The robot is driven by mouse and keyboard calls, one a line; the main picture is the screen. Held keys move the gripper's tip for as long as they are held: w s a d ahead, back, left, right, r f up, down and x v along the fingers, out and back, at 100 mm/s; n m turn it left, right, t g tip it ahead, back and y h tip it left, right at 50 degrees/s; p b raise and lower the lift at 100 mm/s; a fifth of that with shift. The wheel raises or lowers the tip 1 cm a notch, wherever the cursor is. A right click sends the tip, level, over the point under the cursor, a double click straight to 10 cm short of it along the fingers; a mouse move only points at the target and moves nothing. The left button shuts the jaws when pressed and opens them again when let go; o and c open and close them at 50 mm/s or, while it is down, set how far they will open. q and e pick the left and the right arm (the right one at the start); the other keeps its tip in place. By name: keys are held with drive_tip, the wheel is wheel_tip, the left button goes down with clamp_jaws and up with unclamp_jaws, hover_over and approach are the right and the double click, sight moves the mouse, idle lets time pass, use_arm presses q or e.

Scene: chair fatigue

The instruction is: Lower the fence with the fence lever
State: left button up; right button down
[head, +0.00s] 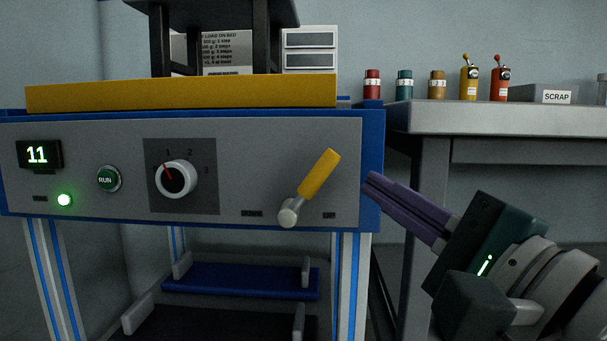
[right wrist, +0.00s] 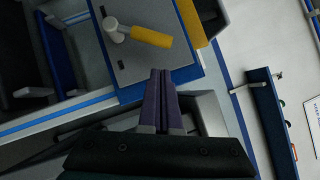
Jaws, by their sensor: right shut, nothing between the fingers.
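The fence lever (head: 319,173) has a yellow grip on a grey round pivot at the right of the front panel. It tilts up and to the right, on the side of the label that seems to read UP. It also shows in the right wrist view (right wrist: 151,37). The yellow fence (head: 180,94) is a long bar standing along the panel's top edge. My right gripper (head: 370,182) is shut and empty, its purple fingers just right of the panel's blue edge, apart from the lever. Its fingertips also show in the right wrist view (right wrist: 161,74). My left gripper is not in view.
The panel (head: 235,140) carries a display (head: 37,154) reading 11, a green RUN button (head: 108,179), a lit green lamp (head: 64,200) and a dial (head: 175,179). A grey bench (head: 480,116) with several small canisters and a SCRAP bin (head: 545,94) stands to the right.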

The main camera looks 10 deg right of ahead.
sight(312, 182)
drive_tip(key=shift+w+a+r, duration=0.25)
drive_tip(key=shift+a, duration=0.3)
drive_tip(key=shift+w+a+r, duration=0.2)
drive_tip(key=shift+a+r, duration=0.05)
drive_tip(key=shift+a, duration=0.3)
